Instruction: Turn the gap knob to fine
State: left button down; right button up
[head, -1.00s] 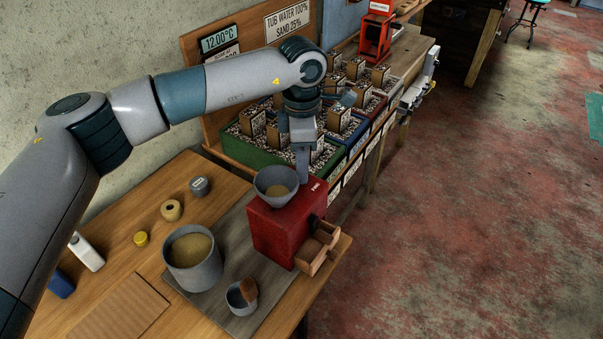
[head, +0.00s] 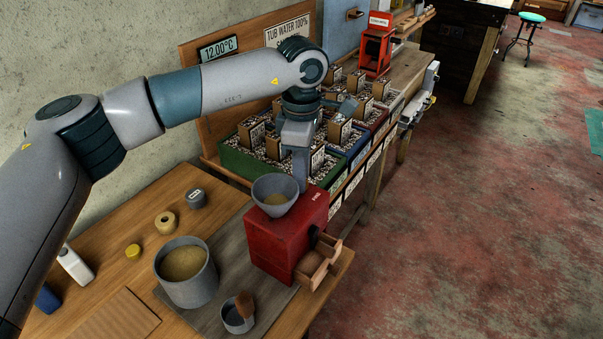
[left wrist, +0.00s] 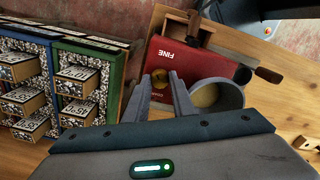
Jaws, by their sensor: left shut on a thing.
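The red mill (head: 283,243) stands on the bench with a grey hopper bowl (head: 275,195) of meal on top. My left gripper (head: 301,187) points down at the mill's top, behind the bowl's rim. My right gripper is not in view.
A wooden drawer (head: 318,262) juts from the mill's front. A grey tub (head: 187,276) of meal and a small cup (head: 238,314) with a brush stand left of it.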

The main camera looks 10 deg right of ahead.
pick_arm(q)
jog(key=c, duration=1.5)
grip_release()
jog(key=shift+r, duration=0.1)
jog(key=shift+w+d, duration=0.1)
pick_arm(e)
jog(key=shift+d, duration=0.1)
pick_arm(q)
notch_tip(320, 180, up, 6)
jog(key=shift+f+p, duration=0.1)
jog(key=shift+p, duration=0.85)
jog(key=shift+r, duration=1.05)
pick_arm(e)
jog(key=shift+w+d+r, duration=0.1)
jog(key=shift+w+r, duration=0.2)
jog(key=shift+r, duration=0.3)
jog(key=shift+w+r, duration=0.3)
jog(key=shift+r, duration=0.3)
